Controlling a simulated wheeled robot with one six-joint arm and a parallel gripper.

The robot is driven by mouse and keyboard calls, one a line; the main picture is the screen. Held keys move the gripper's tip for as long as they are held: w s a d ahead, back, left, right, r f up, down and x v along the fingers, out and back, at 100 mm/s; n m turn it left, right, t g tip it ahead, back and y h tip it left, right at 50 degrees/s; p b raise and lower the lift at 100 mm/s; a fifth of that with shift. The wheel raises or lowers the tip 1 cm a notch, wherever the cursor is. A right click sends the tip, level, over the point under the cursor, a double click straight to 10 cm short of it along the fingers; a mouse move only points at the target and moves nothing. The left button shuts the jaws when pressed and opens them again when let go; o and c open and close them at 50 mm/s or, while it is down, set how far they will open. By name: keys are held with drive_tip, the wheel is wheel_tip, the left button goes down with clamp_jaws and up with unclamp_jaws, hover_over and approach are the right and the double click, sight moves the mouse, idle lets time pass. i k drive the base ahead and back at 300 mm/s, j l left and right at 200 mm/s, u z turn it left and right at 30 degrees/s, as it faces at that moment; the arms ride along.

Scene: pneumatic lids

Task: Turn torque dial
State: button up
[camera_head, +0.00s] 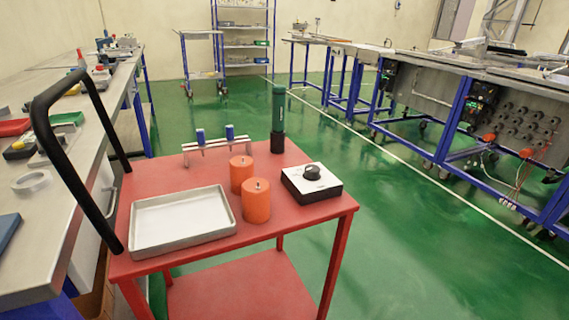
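The torque dial (312,172) is a round black knob on the white top of a small dark box (318,190). The box sits near the right front edge of a red cart top (275,226). Which way the dial points is too small to tell. My gripper does not show in the camera view, so nothing of its fingers can be seen. No part of my arm is at the dial.
Two orange cylinders (256,201) stand just left of the box. A green upright tool (278,118) stands behind it. A metal tray (183,218) and a small rack (216,142) share the cart. A black handle (38,120) rises at left. Green floor right is clear.

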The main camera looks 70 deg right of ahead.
sight(312, 172)
drive_tip(key=z, duration=1.35)
